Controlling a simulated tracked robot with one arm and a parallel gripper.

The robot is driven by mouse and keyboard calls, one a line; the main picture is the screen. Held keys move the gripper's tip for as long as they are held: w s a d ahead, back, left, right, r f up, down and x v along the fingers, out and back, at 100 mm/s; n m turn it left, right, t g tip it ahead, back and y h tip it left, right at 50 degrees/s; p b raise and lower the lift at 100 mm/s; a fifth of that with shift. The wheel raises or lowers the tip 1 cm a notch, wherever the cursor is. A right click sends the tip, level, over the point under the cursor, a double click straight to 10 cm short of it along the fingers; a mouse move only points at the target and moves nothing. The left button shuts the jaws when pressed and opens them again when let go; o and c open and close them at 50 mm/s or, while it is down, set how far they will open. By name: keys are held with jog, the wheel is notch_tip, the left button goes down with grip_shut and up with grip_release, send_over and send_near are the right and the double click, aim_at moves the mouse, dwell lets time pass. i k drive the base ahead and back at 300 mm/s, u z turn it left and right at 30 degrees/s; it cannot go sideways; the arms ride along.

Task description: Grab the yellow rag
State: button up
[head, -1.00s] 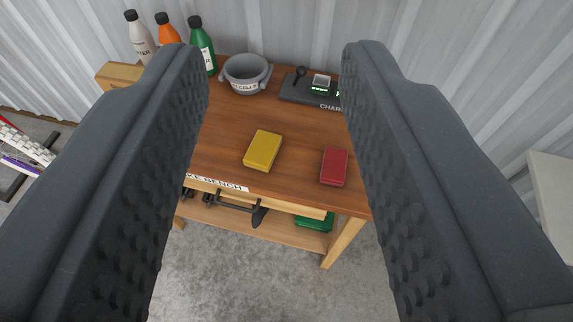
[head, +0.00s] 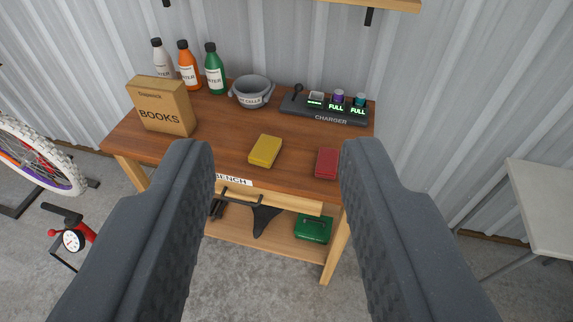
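The yellow rag (head: 265,151) is a folded, block-like yellow piece lying on the wooden bench (head: 215,152), near its front edge. A red folded piece of similar shape (head: 327,163) lies to its right. My gripper (head: 276,150) is open and empty. Its two dark padded fingers stand wide apart in the foreground, and the yellow rag shows between them, farther off and untouched. The left finger hides part of the bench's front edge and sign.
On the bench stand a books box (head: 161,107), several bottles (head: 188,66), a grey cells pot (head: 252,92) and a charger (head: 324,108). A green case (head: 313,229) sits on the lower shelf. A wheel (head: 38,152) is at left, a pale table (head: 545,205) at right.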

aim_at(264, 152)
jog(key=u, duration=0.2)
jog(key=i, duration=0.85)
jog(key=z, duration=0.1)
